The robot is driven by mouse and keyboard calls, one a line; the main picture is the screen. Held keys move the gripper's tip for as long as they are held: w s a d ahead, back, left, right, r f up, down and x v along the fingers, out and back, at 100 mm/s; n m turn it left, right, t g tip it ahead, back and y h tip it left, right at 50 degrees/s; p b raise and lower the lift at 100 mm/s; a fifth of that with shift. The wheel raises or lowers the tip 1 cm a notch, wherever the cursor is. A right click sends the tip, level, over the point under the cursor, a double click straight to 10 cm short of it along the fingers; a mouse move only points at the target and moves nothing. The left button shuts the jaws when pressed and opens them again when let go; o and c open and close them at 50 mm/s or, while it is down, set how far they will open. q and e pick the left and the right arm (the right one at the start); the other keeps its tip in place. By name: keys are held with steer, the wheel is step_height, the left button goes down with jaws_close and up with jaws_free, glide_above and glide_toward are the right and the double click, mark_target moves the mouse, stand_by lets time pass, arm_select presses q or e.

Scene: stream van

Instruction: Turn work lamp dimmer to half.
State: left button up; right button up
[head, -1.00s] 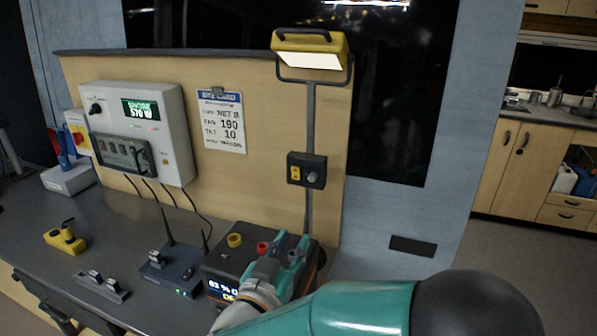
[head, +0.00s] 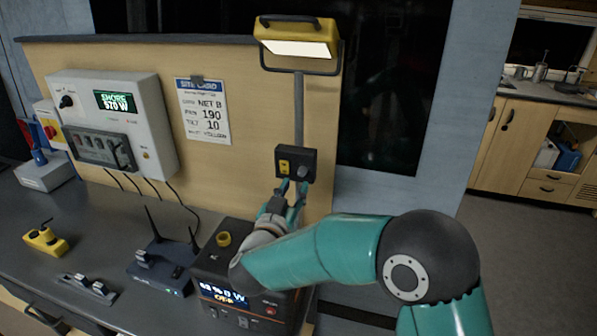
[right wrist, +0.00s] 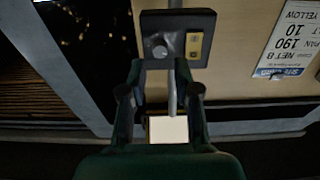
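The yellow work lamp (head: 297,38) hangs on a pole at the panel's top, its face white. Its dark control box (head: 310,153) is on the pole below, with a yellow switch (head: 284,167) at left and a grey round dimmer knob (head: 304,172) at right. My right gripper (head: 293,187) is open and empty, its fingertips just below the box. In the right wrist view, which is upside down, the knob (right wrist: 160,49) lies beyond the gap between the fingers (right wrist: 159,70); contact cannot be told. The knob's setting is too small to read. My left gripper is not in view.
A router with antennas (head: 160,265), a yellow device (head: 46,240) and a switch strip (head: 88,287) are on the bench. A grey box (head: 118,125) and a site card (head: 203,110) are on the panel.

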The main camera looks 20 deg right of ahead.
mark_target(301, 175)
steer(key=shift+p+x, duration=0.6)
steer(key=shift+x, duration=2)
jaws_close()
steer(key=shift+a, duration=0.15)
